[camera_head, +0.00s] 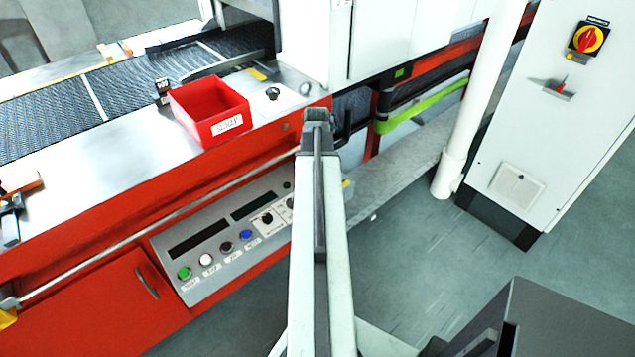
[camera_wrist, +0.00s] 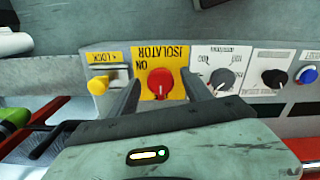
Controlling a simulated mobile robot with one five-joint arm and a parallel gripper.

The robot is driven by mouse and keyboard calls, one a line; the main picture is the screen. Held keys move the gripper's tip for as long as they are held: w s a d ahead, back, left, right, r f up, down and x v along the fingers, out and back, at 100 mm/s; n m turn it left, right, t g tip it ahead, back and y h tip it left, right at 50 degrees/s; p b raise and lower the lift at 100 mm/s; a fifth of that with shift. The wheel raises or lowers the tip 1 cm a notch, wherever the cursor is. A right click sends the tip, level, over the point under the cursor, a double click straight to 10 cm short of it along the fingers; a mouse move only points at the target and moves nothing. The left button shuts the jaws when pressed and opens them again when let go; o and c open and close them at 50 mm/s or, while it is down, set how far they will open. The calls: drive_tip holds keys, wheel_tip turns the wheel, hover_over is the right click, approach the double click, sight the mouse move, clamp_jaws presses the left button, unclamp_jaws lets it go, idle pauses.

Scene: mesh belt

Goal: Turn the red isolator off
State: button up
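In the wrist view the red isolator knob (camera_wrist: 160,83) sits on a yellow plate (camera_wrist: 176,57) lettered ISOLATOR and ON, seen upside down. The knob's grip appears roughly upright in the picture. My gripper (camera_wrist: 160,78) is open, with one dark finger to the left of the knob and one to the right. A gap shows between the knob and each finger, and nothing is held. How far the fingertips are from the panel is hard to tell. In the head view my arm hides the knob and the gripper's fingers.
A yellow lock lever (camera_wrist: 97,85) is left of the knob; a grey dial (camera_wrist: 222,78), black knob and blue button (camera_wrist: 307,75) are right. A red-and-yellow rotary switch (camera_head: 587,40) is on the white cabinet (camera_head: 545,130). A red bin (camera_head: 209,108) stands above the panel.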

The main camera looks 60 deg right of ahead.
wheel_tip(320, 180, up, 8)
drive_tip(key=p, duration=0.8)
drive_tip(key=shift+f, duration=0.1)
